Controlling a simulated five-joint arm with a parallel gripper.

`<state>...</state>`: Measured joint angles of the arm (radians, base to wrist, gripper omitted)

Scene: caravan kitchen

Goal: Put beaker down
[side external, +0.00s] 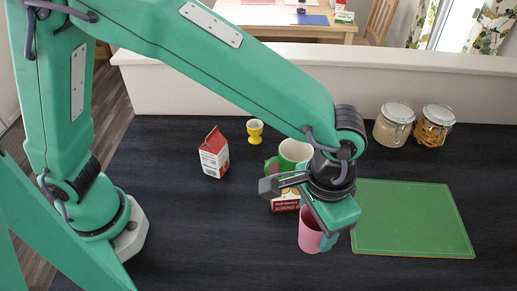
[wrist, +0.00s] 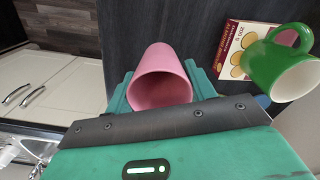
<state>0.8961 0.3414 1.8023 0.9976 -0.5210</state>
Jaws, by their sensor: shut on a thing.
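The pink beaker (side external: 310,232) is held in my gripper (side external: 326,236) in the side view, near the left edge of the green mat (side external: 410,220). In the wrist view the beaker (wrist: 160,80) lies between the two jaws of my gripper (wrist: 160,92), its open mouth toward the camera. My gripper is shut on it. Part of the beaker is hidden behind the gripper in the side view. I cannot tell whether its base touches the dark counter.
A green mug (side external: 292,152) and an almond biscuit box (side external: 285,203) stand close behind my gripper. A red-and-white carton (side external: 214,154) and a yellow egg cup (side external: 255,131) stand left. Two jars (side external: 394,124) stand at back right.

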